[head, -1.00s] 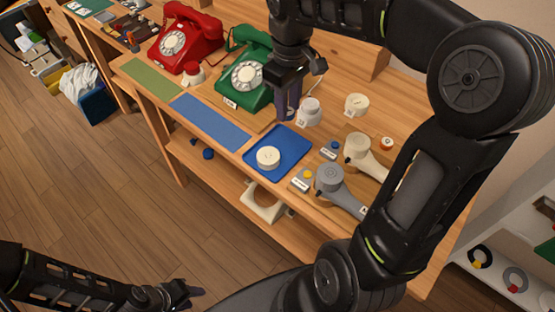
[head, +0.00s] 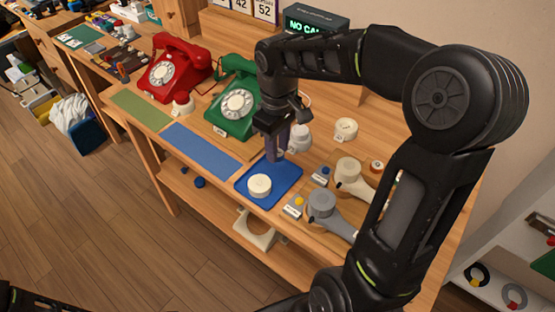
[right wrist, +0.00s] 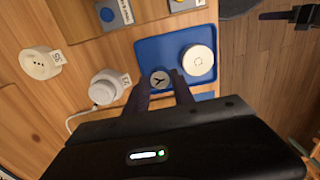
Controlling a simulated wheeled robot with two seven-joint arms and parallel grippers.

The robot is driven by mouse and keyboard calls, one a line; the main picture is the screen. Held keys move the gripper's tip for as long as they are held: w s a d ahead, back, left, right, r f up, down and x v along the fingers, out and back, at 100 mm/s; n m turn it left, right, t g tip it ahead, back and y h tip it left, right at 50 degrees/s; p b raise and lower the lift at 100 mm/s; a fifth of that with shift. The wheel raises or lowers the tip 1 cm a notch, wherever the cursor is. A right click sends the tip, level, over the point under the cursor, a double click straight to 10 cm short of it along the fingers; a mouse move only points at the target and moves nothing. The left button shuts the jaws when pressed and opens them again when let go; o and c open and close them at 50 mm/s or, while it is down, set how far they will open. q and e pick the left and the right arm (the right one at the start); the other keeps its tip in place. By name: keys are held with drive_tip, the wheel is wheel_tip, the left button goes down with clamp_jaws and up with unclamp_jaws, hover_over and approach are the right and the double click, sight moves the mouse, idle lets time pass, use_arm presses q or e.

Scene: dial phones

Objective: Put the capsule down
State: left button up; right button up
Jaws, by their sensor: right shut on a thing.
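My right gripper (head: 276,156) points down over the back part of the blue tray (head: 283,183). In the right wrist view its fingers (right wrist: 160,88) are shut on a small grey round piece with a dark Y-like mark, which I take for the capsule (right wrist: 160,78). The fingers hide most of it in the head view. I cannot tell whether it touches the tray. A white round piece (head: 259,185) lies on the tray beside it, apart from it in the wrist view (right wrist: 198,60). A black part of my left arm (head: 18,298) shows at the bottom left; its fingers are not clear.
A green dial phone (head: 236,103) and a red one (head: 172,70) stand to the left. White round parts (head: 299,138) (head: 345,130) stand behind the tray. Grey (head: 322,204) and cream (head: 349,170) handsets lie right. A blue mat (head: 200,150) is bare.

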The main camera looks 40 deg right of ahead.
sight(278, 171)
drive_tip(key=shift+f, duration=2.45)
drive_tip(key=shift+f, duration=0.2)
drive_tip(key=o, duration=1)
drive_tip(key=shift+c, duration=0.2)
drive_tip(key=shift+r, duration=0.1)
drive_tip(key=shift+w+r, duration=0.1)
drive_tip(key=shift+r, duration=0.4)
wheel_tip(278, 171, up, 11)
drive_tip(key=shift+r+p, duration=0.15)
drive_tip(key=shift+p, duration=0.15)
